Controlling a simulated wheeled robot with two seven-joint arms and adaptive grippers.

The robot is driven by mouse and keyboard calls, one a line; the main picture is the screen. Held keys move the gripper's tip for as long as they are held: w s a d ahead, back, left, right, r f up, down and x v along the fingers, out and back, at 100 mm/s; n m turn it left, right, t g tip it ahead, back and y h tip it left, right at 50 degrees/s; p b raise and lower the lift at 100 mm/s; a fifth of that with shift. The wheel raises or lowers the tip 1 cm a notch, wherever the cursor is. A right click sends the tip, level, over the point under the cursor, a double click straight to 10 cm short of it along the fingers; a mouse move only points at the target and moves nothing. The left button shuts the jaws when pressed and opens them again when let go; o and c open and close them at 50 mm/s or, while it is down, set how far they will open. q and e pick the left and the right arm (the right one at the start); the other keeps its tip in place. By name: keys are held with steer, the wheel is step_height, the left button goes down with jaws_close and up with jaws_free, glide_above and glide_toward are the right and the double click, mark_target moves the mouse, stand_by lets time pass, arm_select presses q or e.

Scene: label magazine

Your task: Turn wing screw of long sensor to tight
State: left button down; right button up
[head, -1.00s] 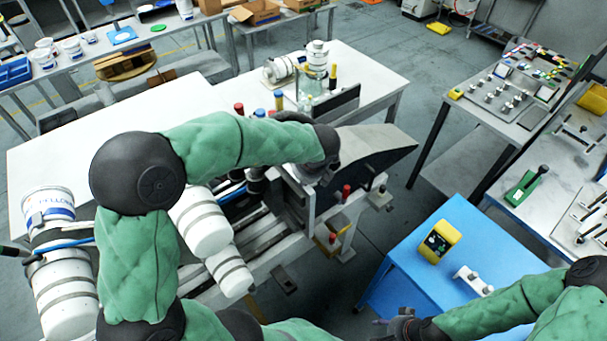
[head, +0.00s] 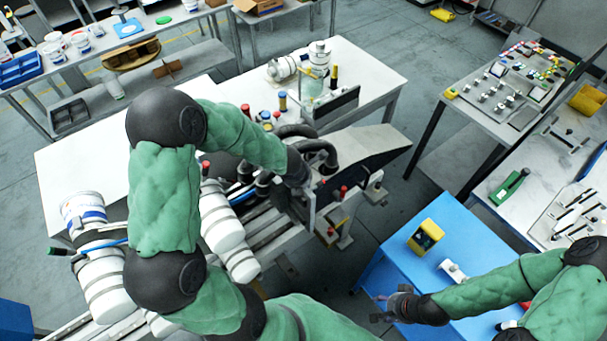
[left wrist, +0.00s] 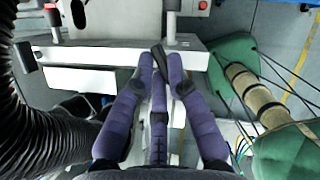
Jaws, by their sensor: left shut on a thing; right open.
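My left gripper (left wrist: 159,72) has purple fingers that come together at the tips in the left wrist view. They are shut on a small dark piece (left wrist: 160,60), apparently the wing of the wing screw, in front of a pale metal bar (left wrist: 100,54). The fingers hide most of it, and I cannot tell its angle. The long sensor cannot be made out clearly. My right gripper (head: 384,306) is open and empty by the blue table's left edge.
A black ribbed hose (left wrist: 45,145) runs close on the left. The blue table (head: 475,250) carries a yellow device (head: 426,237) and a white part (head: 452,270). Open floor lies between the machine and the blue table.

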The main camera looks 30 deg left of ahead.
arm_select(q)
steer(key=shift+a+r+m+h+p, duration=0.1)
steer(key=shift+m+h+p, duration=0.3)
steer(key=shift+m, duration=0.3)
steer(key=shift+w+m+p, duration=0.1)
steer(key=shift+m+p, duration=0.25)
steer(key=shift+m, duration=0.35)
arm_select(e)
step_height(320, 180, up, 2)
steer(key=shift+r, duration=0.2)
arm_select(q)
steer(key=shift+m+h, duration=0.4)
arm_select(e)
steer(key=shift+r, duration=0.15)
arm_select(q)
steer(key=c, duration=1.2)
jaws_free()
steer(key=shift+w, duration=0.1)
steer(key=shift+v, duration=1.2)
steer(key=shift+r, duration=0.1)
steer(key=shift+s+a, duration=0.5)
steer(key=shift+s, duration=1.5)
steer(key=shift+s+a, duration=0.5)
steer(key=shift+s, duration=1.45)
steer(key=shift+s+a, duration=0.55)
steer(key=shift+s, duration=1.45)
